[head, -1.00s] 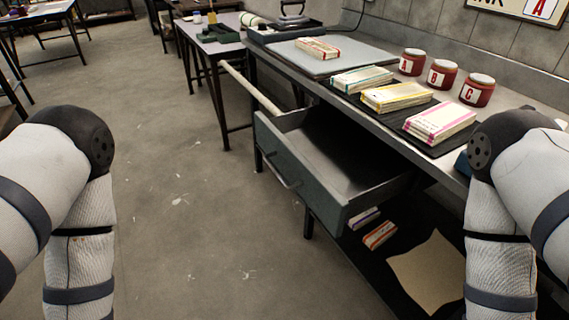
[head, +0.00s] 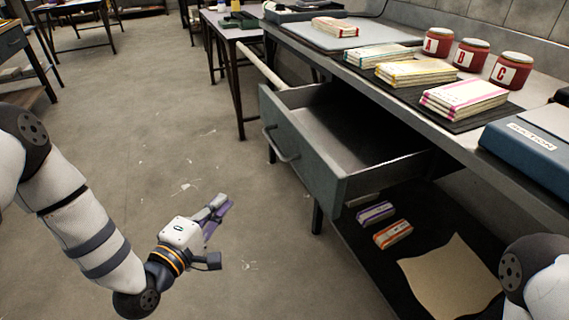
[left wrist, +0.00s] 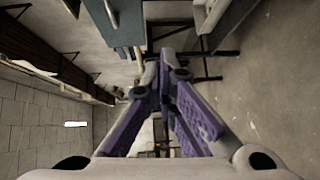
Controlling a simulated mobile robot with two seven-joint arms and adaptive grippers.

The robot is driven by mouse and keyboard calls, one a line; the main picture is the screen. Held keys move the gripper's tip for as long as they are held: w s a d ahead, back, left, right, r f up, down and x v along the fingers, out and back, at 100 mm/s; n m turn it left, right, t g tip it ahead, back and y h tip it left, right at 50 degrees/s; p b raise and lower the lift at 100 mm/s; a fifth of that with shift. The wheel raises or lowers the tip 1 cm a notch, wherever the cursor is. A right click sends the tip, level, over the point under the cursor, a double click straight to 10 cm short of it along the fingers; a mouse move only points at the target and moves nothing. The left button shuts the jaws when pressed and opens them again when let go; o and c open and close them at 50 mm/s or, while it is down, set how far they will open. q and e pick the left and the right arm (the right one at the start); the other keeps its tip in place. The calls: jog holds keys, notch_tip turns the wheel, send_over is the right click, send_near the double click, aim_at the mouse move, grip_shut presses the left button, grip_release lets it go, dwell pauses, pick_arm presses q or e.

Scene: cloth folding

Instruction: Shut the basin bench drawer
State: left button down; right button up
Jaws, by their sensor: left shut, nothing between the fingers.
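The basin bench drawer (head: 312,172) is pulled well out of the bench in the head view. It has a grey-green front with a bar handle (head: 281,145), and its inside looks empty. My left gripper (head: 222,203) is over the floor to the left of the drawer front, apart from it, with its purple-padded fingers shut and empty. In the left wrist view the gripper's fingers (left wrist: 168,72) come together at their tips, and a grey-green drawer front with a handle (left wrist: 112,14) shows at the top. My right gripper is out of view; only part of my right arm shows at the lower right.
The bench top (head: 400,32) bears several bundles of folded cloth, red lettered jars (head: 437,41) and a blue box (head: 530,140). A wooden rail (head: 262,66) juts out beyond the drawer.

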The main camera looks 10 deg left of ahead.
pick_arm(q)
jog(key=w+d+r+n+t, duration=0.1)
jog(key=w+r, duration=0.2)
jog(key=w, duration=0.4)
jog(key=w+d+r+n+t, duration=0.1)
jog(key=w+d+r, duration=0.1)
jog(key=w, duration=0.5)
jog(key=shift+d+r+t, duration=0.25)
jog(key=shift+r+t, duration=0.15)
jog(key=shift+r, duration=0.3)
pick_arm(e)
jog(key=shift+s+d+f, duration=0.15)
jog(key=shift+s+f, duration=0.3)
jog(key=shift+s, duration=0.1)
pick_arm(q)
jog(key=shift+w, duration=0.1)
